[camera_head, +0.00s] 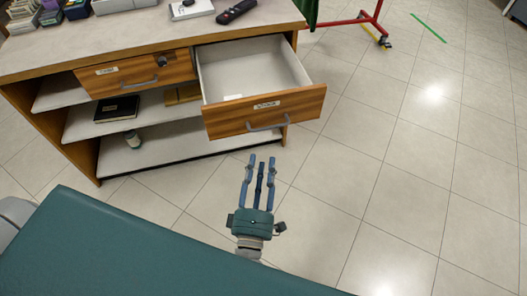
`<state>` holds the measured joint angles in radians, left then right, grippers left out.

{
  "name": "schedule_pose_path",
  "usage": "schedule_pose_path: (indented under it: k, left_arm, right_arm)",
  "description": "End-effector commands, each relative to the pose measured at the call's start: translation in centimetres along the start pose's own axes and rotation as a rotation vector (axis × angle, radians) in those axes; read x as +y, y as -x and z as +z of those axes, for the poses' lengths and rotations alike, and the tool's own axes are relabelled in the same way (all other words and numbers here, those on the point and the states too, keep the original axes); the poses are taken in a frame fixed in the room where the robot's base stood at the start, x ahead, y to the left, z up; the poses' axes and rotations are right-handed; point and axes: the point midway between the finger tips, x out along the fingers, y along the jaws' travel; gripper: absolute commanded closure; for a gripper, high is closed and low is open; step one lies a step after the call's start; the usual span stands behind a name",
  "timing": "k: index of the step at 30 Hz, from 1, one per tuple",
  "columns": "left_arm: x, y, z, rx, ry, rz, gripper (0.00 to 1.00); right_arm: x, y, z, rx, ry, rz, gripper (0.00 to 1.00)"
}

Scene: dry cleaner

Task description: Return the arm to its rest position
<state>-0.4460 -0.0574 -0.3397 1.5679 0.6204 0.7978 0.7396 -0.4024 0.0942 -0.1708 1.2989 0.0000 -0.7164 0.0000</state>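My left gripper (259,182) shows in the head view at the lower middle, over the tiled floor. Its blue fingers point away from me toward the counter and are spread apart, with nothing between them. It is in front of the pulled-out drawer (263,115) and appears apart from its handle (268,127). The drawer has a wooden front and a white inside, with a small white piece (233,97) near its front. My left arm behind the hand is mostly hidden by my teal body. My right gripper is out of view.
The wooden counter (130,32) has a closed drawer (135,74) and open shelves with a black book (117,109) and a jar (132,139). A black handset (236,11) lies on top. A red stand (357,20) is behind. The floor on the right is clear.

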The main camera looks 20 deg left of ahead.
Motion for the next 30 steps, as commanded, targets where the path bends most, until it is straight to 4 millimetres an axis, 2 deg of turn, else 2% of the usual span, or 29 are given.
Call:
schedule_pose_path:
  k: [5, 22, 26, 30]
  left_arm:
    - [0.0, 0.8, 0.0, 0.0, 0.0, 0.0, 0.66]
    - [0.1, 0.6, 0.3, -0.017, -0.011, -0.005, 0.66]
    - [0.2, -0.2, 2.3, -0.13, -0.088, -0.041, 0.66]
    - [-0.1, -0.5, 5.7, -0.357, -0.28, -0.114, 0.66]
  right_arm:
    - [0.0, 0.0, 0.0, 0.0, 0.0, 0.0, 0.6]
    - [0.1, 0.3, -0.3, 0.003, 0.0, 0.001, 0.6]
    - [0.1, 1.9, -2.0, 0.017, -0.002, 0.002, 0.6]
    - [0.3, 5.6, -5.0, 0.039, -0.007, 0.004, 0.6]
